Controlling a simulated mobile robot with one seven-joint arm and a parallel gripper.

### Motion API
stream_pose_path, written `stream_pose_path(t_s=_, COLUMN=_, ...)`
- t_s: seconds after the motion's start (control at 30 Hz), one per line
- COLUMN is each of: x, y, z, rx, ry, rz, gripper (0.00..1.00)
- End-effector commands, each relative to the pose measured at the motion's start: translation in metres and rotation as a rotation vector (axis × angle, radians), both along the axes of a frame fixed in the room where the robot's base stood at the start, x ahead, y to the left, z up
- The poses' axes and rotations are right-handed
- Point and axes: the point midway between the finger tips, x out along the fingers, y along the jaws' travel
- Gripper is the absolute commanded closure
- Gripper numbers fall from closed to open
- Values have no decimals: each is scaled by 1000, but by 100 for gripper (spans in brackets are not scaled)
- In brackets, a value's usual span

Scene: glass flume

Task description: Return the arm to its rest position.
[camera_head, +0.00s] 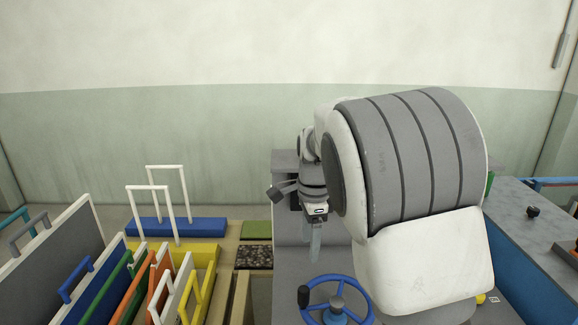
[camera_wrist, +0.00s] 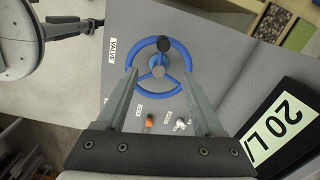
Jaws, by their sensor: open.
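My gripper (camera_wrist: 163,98) is open in the wrist view, with its two grey fingers spread apart and nothing between them. Beyond the fingertips is a blue handwheel (camera_wrist: 180,55) with a dark knob, on a grey panel beside a label reading VALVE. I cannot tell the exact gap, but the fingers do not appear to grip the wheel. In the head view my gripper (camera_head: 313,240) points down above the grey bench, behind and left of the blue handwheel (camera_head: 332,284). My large white and grey arm link hides much of the bench on the right.
Coloured panels with handles (camera_head: 128,290) stand in a rack at the left. Blue (camera_head: 205,226) and yellow (camera_head: 206,252) blocks with white frames are behind them. A grey-topped counter (camera_head: 535,235) is at the right. The wrist view shows a black "20 L" item (camera_wrist: 295,125) beside my gripper.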

Motion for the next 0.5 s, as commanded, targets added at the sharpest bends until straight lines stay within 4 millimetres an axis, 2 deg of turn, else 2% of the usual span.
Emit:
stream_pose_path(t_s=0.2, x=-45, y=-25, z=45, rx=52, ry=-88, rz=233, gripper=31)
stream_pose_path(t_s=0.5, x=-121, y=-51, z=85, rx=25, ry=-242, rz=618, gripper=31)
